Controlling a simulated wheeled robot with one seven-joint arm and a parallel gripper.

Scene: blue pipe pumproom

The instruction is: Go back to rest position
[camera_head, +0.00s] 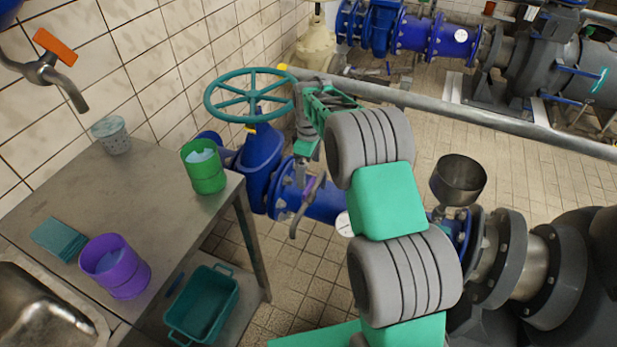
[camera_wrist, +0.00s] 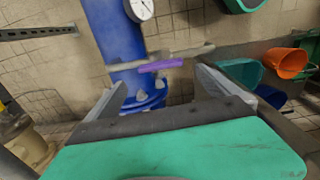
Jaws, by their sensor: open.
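My gripper (camera_wrist: 160,78) is open in the wrist view, with its two grey fingers spread apart and nothing held between them. A valve lever with a purple grip (camera_wrist: 161,65) shows beyond the fingertips, apart from them as far as I can tell. In the head view my arm rises over the blue pipe and its end is beside the green handwheel (camera_head: 249,95). The fingers are hard to make out there. The purple-gripped lever (camera_head: 316,186) also shows in the head view, on the blue pipe below my arm's end.
A teal crate (camera_head: 203,305) is beneath. A grey rail (camera_head: 450,115) crosses behind; a metal funnel (camera_head: 458,179) stands right.

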